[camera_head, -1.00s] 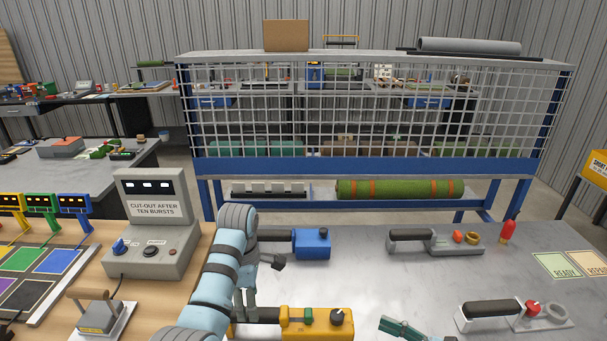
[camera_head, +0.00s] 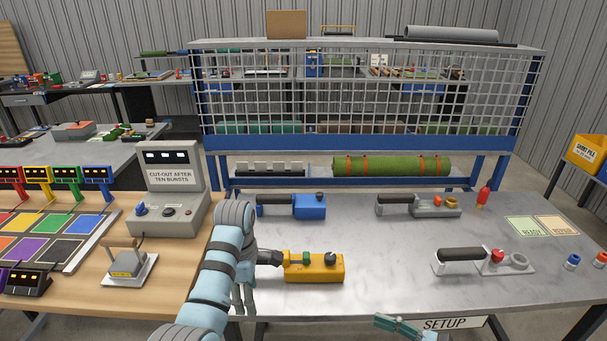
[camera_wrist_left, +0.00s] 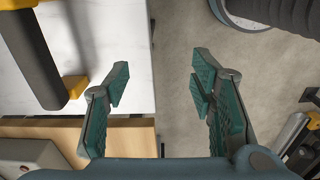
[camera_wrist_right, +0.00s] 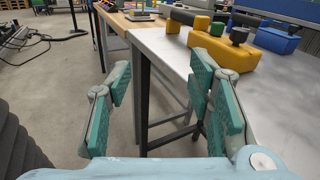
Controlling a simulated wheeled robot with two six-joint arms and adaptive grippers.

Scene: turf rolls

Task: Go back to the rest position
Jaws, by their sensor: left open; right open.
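My left gripper (camera_head: 243,300) is open and points down near the front left of the metal bench (camera_head: 400,230). In the left wrist view its fingers (camera_wrist_left: 160,85) are apart with nothing between them, over the bench edge and floor. A dark handle on a yellow tool (camera_wrist_left: 38,65) lies to their left, apart from them. My right gripper (camera_head: 397,326) shows only partly at the bottom of the head view. In the right wrist view its fingers (camera_wrist_right: 160,80) are open and empty, in front of the bench edge.
The yellow tool (camera_head: 315,268) lies near my left arm. A blue tool (camera_head: 308,206) and two grey tools (camera_head: 436,204) (camera_head: 497,265) lie further on the bench. A control box (camera_head: 170,195) stands on the wooden table at left. Floor is open before the bench.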

